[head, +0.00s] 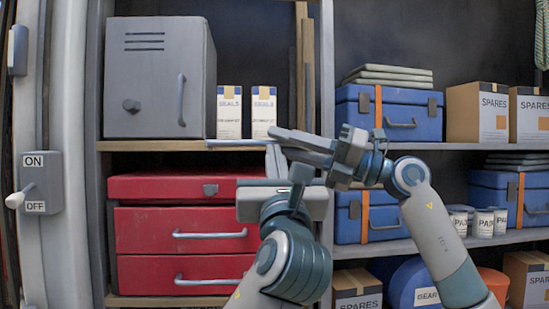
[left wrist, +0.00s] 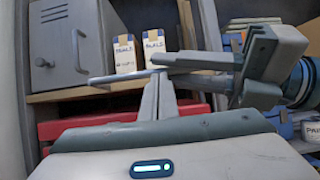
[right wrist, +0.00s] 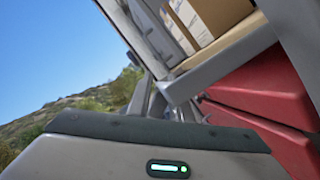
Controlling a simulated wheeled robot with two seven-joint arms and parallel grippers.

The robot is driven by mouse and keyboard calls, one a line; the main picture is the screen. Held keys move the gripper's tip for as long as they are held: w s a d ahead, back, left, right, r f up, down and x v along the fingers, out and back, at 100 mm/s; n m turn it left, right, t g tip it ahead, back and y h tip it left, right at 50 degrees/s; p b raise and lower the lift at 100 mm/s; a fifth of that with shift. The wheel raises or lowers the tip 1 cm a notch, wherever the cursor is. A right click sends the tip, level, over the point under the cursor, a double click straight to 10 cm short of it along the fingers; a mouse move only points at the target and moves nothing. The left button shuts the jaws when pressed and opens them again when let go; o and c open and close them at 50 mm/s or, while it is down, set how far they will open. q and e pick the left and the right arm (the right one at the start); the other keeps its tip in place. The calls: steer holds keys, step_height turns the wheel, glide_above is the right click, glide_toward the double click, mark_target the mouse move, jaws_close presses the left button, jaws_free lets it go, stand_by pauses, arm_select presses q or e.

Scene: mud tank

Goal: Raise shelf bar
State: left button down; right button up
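The shelf bar (head: 237,142) is a thin blue-grey bar lying roughly level along the front edge of the left bay's shelf. It also shows in the left wrist view (left wrist: 122,77). Its right end is hidden by my grippers. My left gripper (head: 274,150) points up just under the bar's right part; its fingers look closed together in the left wrist view (left wrist: 160,82). My right gripper (head: 275,133) reaches in from the right, across the bar's right end. Its fingers look closed together in the right wrist view (right wrist: 150,85). I cannot tell whether either touches the bar.
Two SEALS boxes (head: 246,112) and a grey cabinet (head: 155,75) stand on the shelf behind the bar. A red drawer chest (head: 175,220) is below. A grey upright (head: 327,60) divides the bays.

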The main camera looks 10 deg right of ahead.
arm_select(q)
steer(key=shift+s+a+r, duration=0.15)
steer(key=shift+a+r, duration=0.05)
steer(key=shift+r, duration=0.2)
arm_select(e)
steer(key=shift+w+a+f, duration=0.1)
steer(key=shift+a+f, duration=0.1)
steer(key=shift+f, duration=0.5)
steer(key=shift+d+f, duration=0.15)
steer(key=shift+d, duration=0.3)
arm_select(q)
steer(key=shift+d+f, duration=0.1)
steer(key=shift+f, duration=0.2)
arm_select(e)
steer(key=s+d, duration=0.2)
steer(key=d, duration=0.4)
steer(key=shift+s+d+f, duration=0.2)
steer(key=shift+d+f, duration=0.15)
steer(key=shift+d, duration=0.05)
